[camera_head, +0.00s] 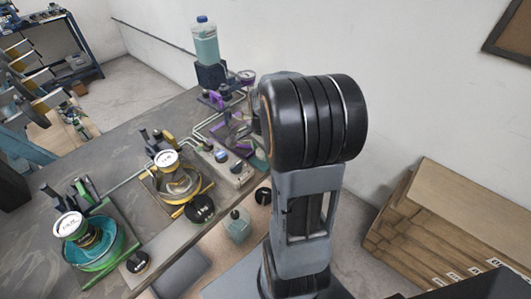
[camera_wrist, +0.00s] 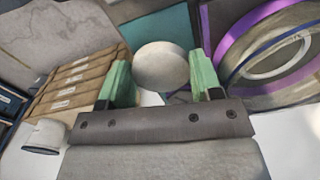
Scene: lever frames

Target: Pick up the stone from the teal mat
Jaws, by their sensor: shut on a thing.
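A pale, rounded stone (camera_wrist: 162,64) sits between the two green fingers of my gripper (camera_wrist: 161,76) in the wrist view. The fingers are shut on its left and right sides. Part of a teal mat (camera_wrist: 150,32) shows behind the stone, at the top middle of the wrist view. I cannot tell how far the stone is from the mat. In the head view my own arm fills the middle right and hides my gripper and the stone.
A purple ring (camera_wrist: 233,45) lies right of my gripper in the wrist view. Cardboard boxes (camera_head: 450,225) are stacked at the right. The workbench (camera_head: 120,180) bears gauges with a yellow base (camera_head: 175,185) and a green base (camera_head: 95,250), and a bottle (camera_head: 205,42) at the back.

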